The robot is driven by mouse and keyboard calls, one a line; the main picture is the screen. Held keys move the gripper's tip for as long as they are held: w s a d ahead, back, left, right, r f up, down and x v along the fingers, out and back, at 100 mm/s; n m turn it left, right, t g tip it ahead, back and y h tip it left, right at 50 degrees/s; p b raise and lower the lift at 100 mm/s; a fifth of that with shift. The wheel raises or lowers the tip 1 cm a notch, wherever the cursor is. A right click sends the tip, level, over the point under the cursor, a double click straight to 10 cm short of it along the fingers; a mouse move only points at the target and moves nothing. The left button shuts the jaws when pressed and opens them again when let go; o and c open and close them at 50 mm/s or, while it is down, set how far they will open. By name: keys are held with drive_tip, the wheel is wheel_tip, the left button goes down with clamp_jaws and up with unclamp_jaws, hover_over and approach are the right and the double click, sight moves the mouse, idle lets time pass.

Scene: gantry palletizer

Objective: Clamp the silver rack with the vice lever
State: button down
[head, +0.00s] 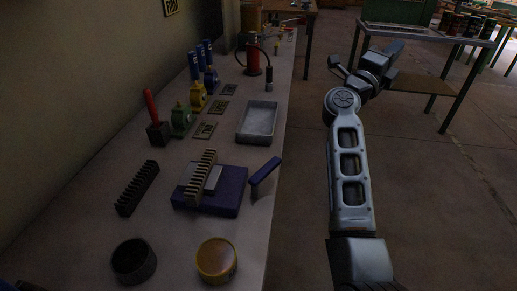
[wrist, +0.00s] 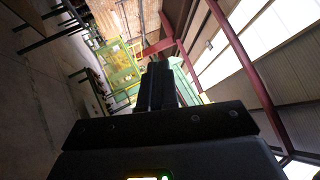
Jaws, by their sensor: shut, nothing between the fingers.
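The silver rack (head: 204,166), a pale toothed bar, sits on the blue vice (head: 228,198) on the bench, beside a smooth light block (head: 214,178). I cannot tell from here how tightly it is held. The blue vice lever (head: 265,171) sticks out at the vice's right side, slanting up to the right near the bench edge. My gripper shows in the wrist view (wrist: 158,72) with its dark fingers together and empty. My arm extends over the floor right of the bench, so the gripper is well away from the vice and lever.
A black toothed rack (head: 138,188) lies left of the vice. A dark round bowl (head: 134,262) and a yellow round container (head: 216,260) stand in front. A grey tray (head: 258,122) lies behind. A red-handled tool in a block (head: 156,125) stands left. Floor right of the bench is open.

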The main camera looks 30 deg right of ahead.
sight(265, 170)
drive_tip(key=w+a+f+m+g+y+b, duration=0.1)
drive_tip(key=w+a+f+g+y, duration=0.25)
drive_tip(key=a+f+y, duration=0.2)
drive_tip(key=w+a+f+m+g+y, duration=0.1)
drive_tip(key=w+a+f+g+y, duration=0.1)
drive_tip(key=a+f+g+y, duration=0.4)
drive_tip(key=w+a+r+n+y, duration=0.1)
drive_tip(key=a+r+n+y, duration=0.2)
drive_tip(key=a, duration=1)
drive_tip(key=w+a+r+n+y, duration=0.15)
drive_tip(key=a+y, duration=0.45)
drive_tip(key=a, duration=0.7)
drive_tip(key=shift+n, duration=0.35)
drive_tip(key=p+x, duration=0.1)
drive_tip(key=x, duration=0.8)
drive_tip(key=shift+d+f, duration=0.1)
drive_tip(key=shift+f, duration=0.1)
drive_tip(key=s, duration=0.1)
drive_tip(key=s+d+f+p, duration=0.1)
drive_tip(key=shift+s+d, duration=0.15)
drive_tip(key=shift+s, duration=0.1)
drive_tip(key=shift+s+d, duration=0.35)
drive_tip(key=shift+s, duration=0.35)
